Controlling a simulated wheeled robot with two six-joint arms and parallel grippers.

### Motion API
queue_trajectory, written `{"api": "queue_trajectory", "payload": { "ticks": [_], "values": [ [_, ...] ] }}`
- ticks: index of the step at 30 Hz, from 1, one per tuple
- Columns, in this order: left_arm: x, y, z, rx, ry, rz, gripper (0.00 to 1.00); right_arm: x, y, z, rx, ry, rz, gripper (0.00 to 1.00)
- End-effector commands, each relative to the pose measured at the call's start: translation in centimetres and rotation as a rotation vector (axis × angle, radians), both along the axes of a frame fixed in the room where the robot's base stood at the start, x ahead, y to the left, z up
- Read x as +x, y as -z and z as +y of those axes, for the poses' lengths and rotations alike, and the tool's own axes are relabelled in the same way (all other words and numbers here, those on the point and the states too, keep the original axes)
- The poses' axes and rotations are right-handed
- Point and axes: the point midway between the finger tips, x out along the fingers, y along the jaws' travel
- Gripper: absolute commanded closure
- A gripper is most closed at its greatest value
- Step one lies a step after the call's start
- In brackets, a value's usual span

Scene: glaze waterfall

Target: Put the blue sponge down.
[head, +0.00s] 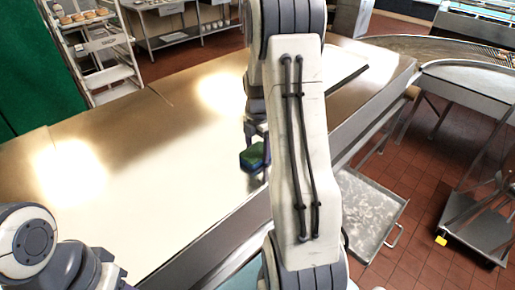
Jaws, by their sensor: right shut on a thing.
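The sponge (251,157), dark blue with a green face, shows just left of my right arm. My right gripper (256,138) is shut on it from above, and my arm link hides much of both. The sponge is at or just above the metal counter (150,140); I cannot tell if it touches. My left arm shows at the lower left, but its gripper is out of view.
The counter left of the sponge is wide and bare, with bright glare. A flat tray (346,68) lies on it behind my right arm. A rack with food (102,42) stands beyond the far left edge. A low cart (370,212) stands on the tiled floor at right.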

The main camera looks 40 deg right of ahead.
Motion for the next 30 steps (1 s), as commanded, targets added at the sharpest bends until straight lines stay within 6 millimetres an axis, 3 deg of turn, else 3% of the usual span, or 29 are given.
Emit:
{"api": "queue_trajectory", "payload": {
  "ticks": [4, 5, 6, 17, 30],
  "values": [
    [0.0, 0.3, 0.0, 0.0, 0.0, 0.0, 0.53, 0.0, 0.5, 0.0, 0.0, 0.0, 0.0, 0.73],
    [0.0, 0.2, 0.0, 0.0, 0.0, 0.0, 0.53, 0.0, 0.3, 0.0, 0.0, 0.0, 0.0, 0.09],
    [0.0, 0.2, 0.0, 0.0, 0.0, 0.0, 0.53, 0.0, 0.3, 0.0, 0.0, 0.0, 0.0, 0.0],
    [0.0, 0.3, 0.0, 0.0, 0.0, 0.0, 0.53, 0.1, -0.6, -0.1, -0.003, 0.0, -0.004, 0.0],
    [0.0, 2.3, 0.0, 0.0, -0.004, 0.0, 0.53, 0.1, -9.2, 0.0, -0.003, 0.0, -0.004, 0.0]
  ]
}}
